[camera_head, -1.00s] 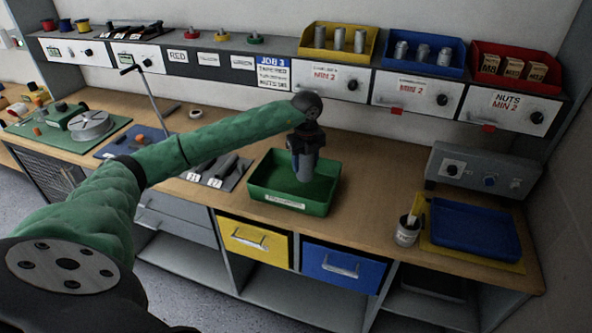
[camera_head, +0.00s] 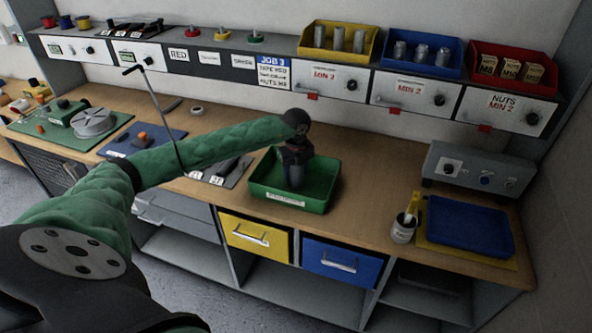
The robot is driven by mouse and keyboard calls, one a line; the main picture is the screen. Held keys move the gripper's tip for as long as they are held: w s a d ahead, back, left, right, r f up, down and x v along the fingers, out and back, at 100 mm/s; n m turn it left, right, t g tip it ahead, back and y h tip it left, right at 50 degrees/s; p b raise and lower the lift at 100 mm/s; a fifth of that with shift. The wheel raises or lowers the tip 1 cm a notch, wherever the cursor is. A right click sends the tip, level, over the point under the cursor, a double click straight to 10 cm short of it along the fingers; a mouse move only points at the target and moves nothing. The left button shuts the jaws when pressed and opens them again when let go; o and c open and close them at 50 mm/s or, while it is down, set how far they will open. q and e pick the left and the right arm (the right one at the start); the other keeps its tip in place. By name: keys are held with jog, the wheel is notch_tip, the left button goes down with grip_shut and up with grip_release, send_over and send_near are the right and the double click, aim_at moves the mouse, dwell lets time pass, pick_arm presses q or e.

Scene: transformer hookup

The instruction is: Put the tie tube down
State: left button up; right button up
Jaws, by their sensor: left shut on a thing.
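My left gripper (camera_head: 297,160) points straight down over the green tray (camera_head: 318,203) on the workbench. It is shut on the tie tube (camera_head: 296,177), a grey cylinder held upright. The tube's lower part is down inside the tray, below the level of its rim. I cannot tell whether it touches the tray floor. The fingers are small and dark, and partly hide the tube. My right gripper is not in view.
A blue tray (camera_head: 468,229) on a yellow mat and a white pot (camera_head: 403,229) with a brush stand at the right. Yellow (camera_head: 337,42), blue (camera_head: 421,55) and red (camera_head: 507,68) bins sit on the shelf above. Bare wood lies right of the green tray.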

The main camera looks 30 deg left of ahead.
pick_arm(q)
jog(key=shift+f, duration=0.1)
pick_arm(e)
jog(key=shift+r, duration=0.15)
pick_arm(q)
jog(key=o, duration=1)
jog(key=shift+c, duration=0.2)
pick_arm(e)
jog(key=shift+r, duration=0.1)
pick_arm(q)
jog(key=shift+r, duration=0.25)
notch_tip(320, 180, up, 12)
jog(key=b, duration=0.5)
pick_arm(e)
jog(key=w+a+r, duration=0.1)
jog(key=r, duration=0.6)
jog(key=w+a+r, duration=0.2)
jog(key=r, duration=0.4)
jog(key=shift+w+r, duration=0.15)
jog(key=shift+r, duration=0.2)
pick_arm(q)
jog(key=shift+d+f, duration=0.1)
jog(key=shift+f, duration=0.1)
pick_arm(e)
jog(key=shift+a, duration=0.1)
